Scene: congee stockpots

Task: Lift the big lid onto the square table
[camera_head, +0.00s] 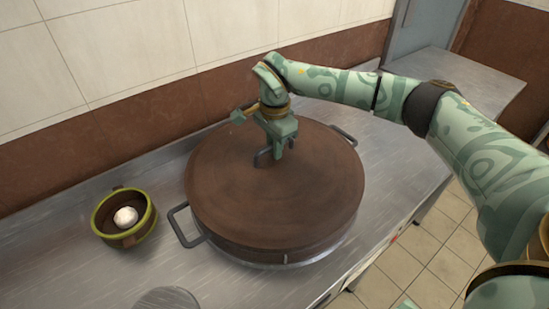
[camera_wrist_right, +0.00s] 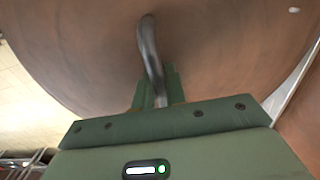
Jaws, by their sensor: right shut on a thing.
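The big lid (camera_head: 235,185) is a round brown disc covering a wide metal stockpot (camera_head: 285,262) on the steel counter. The pot's side handles stick out at left and upper right. The lid appears to rest level on the pot; I see no clear gap. My right gripper (camera_head: 272,155) points down at the lid's centre and is shut on its handle. In the right wrist view, the fingers (camera_wrist_right: 156,88) hold the curved dark metal handle (camera_wrist_right: 150,50), with the lid (camera_wrist_right: 80,50) filling the background. A grey metal tabletop (camera_head: 465,72) at the upper right may be the square table. My left gripper is out of view.
A green-rimmed bowl (camera_head: 104,218) with a white round thing (camera_head: 125,217) inside stands left of the pot. A round metal object (camera_head: 166,299) is cut off at the bottom edge. A tiled wall (camera_head: 120,45) runs behind the counter (camera_head: 70,270). Tiled floor (camera_head: 430,262) lies right.

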